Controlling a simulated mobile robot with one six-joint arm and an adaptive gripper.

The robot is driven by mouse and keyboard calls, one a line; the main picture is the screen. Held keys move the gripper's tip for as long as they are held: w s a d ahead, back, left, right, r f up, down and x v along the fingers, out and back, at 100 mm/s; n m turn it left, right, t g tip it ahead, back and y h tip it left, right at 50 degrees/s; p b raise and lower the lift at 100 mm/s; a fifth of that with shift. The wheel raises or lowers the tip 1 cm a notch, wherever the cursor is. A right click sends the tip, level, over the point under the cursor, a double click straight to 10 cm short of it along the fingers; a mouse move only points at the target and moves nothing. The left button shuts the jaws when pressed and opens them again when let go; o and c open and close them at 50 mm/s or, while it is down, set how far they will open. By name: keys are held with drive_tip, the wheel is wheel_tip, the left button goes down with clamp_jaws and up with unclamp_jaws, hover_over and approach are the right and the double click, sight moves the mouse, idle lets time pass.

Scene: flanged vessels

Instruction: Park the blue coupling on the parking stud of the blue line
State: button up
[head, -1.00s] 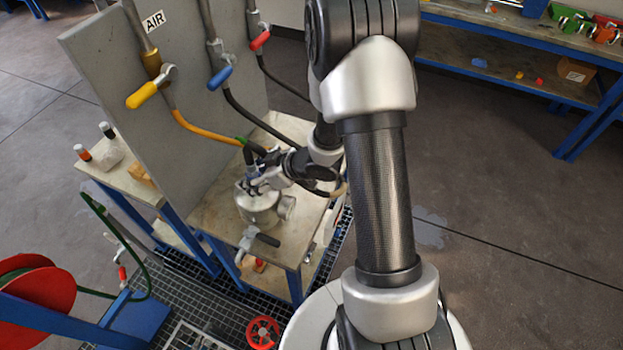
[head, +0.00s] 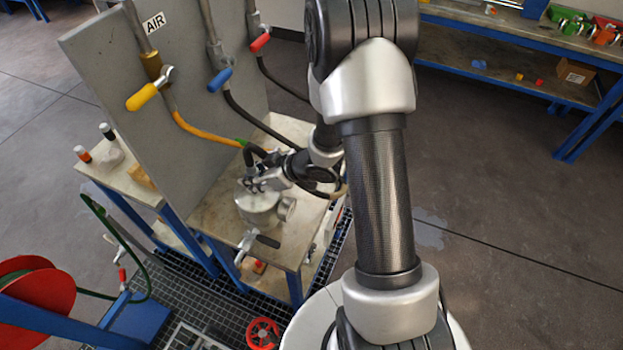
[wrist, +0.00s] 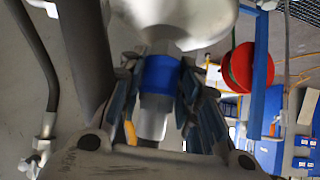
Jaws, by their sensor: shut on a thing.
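My gripper (wrist: 157,92) is shut on the blue coupling (wrist: 160,74), a silver cylinder with a blue band, seen in the wrist view. One end of the coupling is close to a pale rounded surface at the top; I cannot tell whether they touch. In the head view, my gripper (head: 249,184) is just above the grey flanged vessel (head: 259,207), and the coupling is mostly hidden by it. The blue line's valve handle (head: 220,78) is on the grey panel. I cannot make out the parking stud.
The grey panel (head: 180,130) stands behind the vessel, with yellow (head: 142,97) and red (head: 260,42) valve handles. Hoses hang close to my gripper. A lever (head: 245,242) sticks out at the bench front. A red reel (head: 35,290) is at lower left.

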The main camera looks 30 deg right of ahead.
sight(252, 165)
clamp_jaws()
drive_tip(key=shift+r, duration=0.1)
drive_tip(key=shift+r+p, duration=2.5)
drive_tip(key=shift+p, duration=0.05)
